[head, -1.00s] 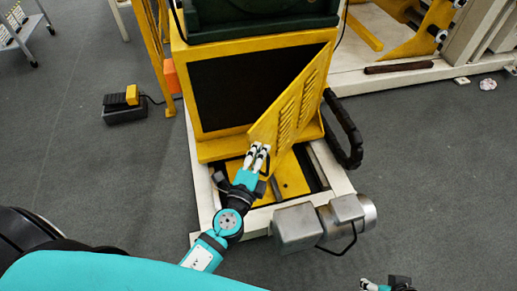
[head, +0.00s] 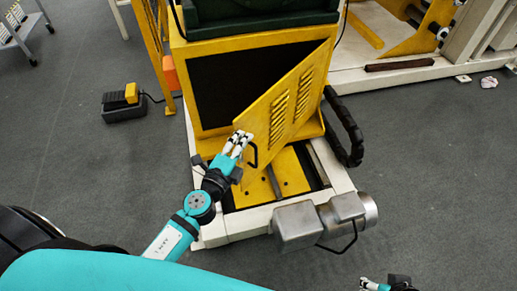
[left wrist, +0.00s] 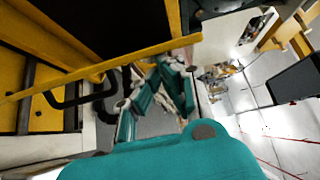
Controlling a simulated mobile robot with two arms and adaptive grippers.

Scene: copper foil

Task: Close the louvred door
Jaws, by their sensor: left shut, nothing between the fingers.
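The yellow louvred door (head: 288,100) stands partly open at the front of the yellow cabinet in the head view. Its hinged side is at the right and its free edge points left and towards me. A dark handle (head: 252,156) sits near the free edge; it also shows in the left wrist view (left wrist: 72,102), where the door is seen nearly edge-on. My left gripper (head: 240,139) is shut and empty, with its fingertips at the door's free edge; exact contact is unclear. My right gripper (head: 386,284) shows only partly at the bottom edge.
The dark cabinet opening (head: 232,85) is behind the door. A pale machine base (head: 240,228) with a grey motor (head: 300,224) lies below. A black cable loop (head: 345,130) hangs at the right. A foot pedal (head: 124,104) sits on open floor at left.

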